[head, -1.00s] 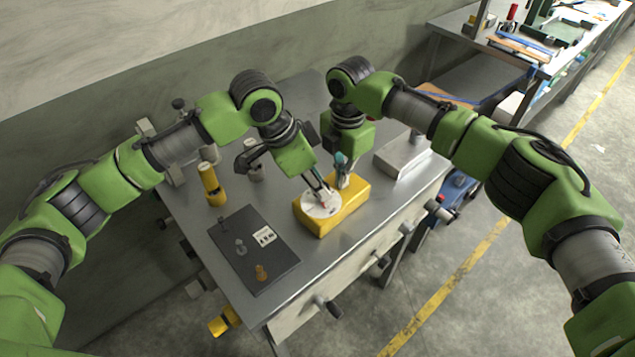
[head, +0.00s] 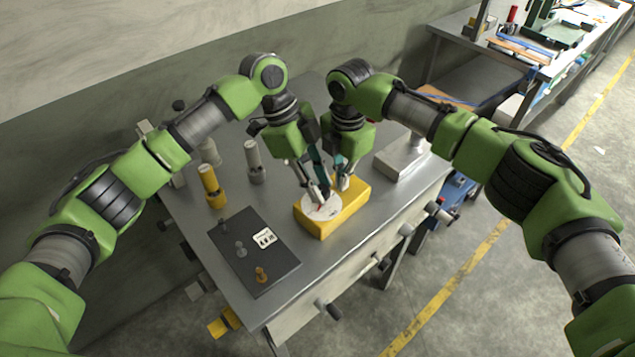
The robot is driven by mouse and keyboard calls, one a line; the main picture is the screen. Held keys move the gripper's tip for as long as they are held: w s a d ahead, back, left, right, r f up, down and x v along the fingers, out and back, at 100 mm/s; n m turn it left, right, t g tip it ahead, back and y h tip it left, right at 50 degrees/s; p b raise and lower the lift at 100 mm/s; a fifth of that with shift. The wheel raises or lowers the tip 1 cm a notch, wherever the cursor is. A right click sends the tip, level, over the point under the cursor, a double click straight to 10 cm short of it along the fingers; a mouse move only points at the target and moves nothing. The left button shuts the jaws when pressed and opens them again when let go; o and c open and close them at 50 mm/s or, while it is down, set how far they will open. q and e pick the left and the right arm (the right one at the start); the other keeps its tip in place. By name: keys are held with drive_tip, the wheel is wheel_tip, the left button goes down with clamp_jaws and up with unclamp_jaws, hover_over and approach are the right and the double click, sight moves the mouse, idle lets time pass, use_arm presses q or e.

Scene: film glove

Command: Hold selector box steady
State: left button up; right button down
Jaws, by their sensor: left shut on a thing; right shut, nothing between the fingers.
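The selector box (head: 324,222) is a yellow block on the metal bench, with a round white dial (head: 314,212) on its top. My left gripper (head: 323,196) points down at the dial and is shut on the small selector knob at its middle; the fingers mostly hide the knob. A bit of red shows by the fingertips. My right gripper (head: 342,186) is shut and empty, its tips down at the top of the box, just behind and right of the dial. Whether they touch the box I cannot tell.
A dark mat (head: 262,263) with small pegs and a white card (head: 264,239) lies left of the box. Yellow (head: 212,188) and grey (head: 254,163) posts stand behind it. A grey metal block (head: 400,158) sits right. Bare bench (head: 330,260) lies in front.

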use_arm(q)
drive_tip(key=shift+s+d, duration=0.2)
drive_tip(key=shift+f, duration=0.1)
drive_tip(key=o, duration=1.1)
drive_tip(key=shift+w+a, duration=0.1)
drive_tip(key=shift+a+r, duration=0.1)
drive_tip(key=shift+r, duration=0.2)
drive_tip(key=v, duration=1.1)
drive_tip(key=shift+a+r, duration=0.1)
drive_tip(key=shift+r, duration=0.2)
